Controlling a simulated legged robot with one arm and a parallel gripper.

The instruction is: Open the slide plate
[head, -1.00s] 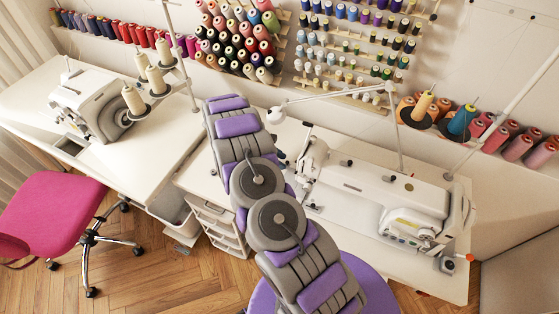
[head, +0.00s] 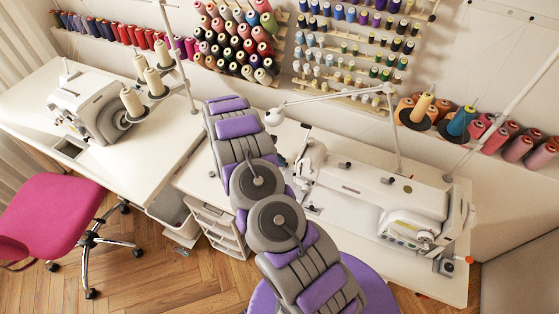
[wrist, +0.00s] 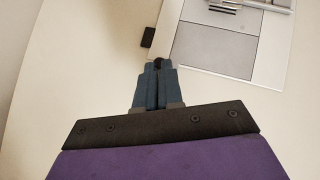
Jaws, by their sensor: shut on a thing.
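In the wrist view, the flat grey slide plate (wrist: 215,50) lies in a lighter metal surround, ahead and to the right of my gripper (wrist: 158,66). The blue-grey fingers of my gripper are together, with a small dark tip (wrist: 158,63) between their ends. The fingertips are beside the lower left corner of the metal surround. I cannot tell whether the dark tip is joined to the slide plate. In the head view, the white sewing machine (head: 375,195) stands on the right table, and my arm hides my gripper.
In the wrist view, a small black block (wrist: 148,37) is left of the plate. In the head view, a lamp arm (head: 330,97) reaches over the right table (head: 390,268). A second machine (head: 90,105) and a pink chair (head: 50,210) are left. Thread spools line the wall.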

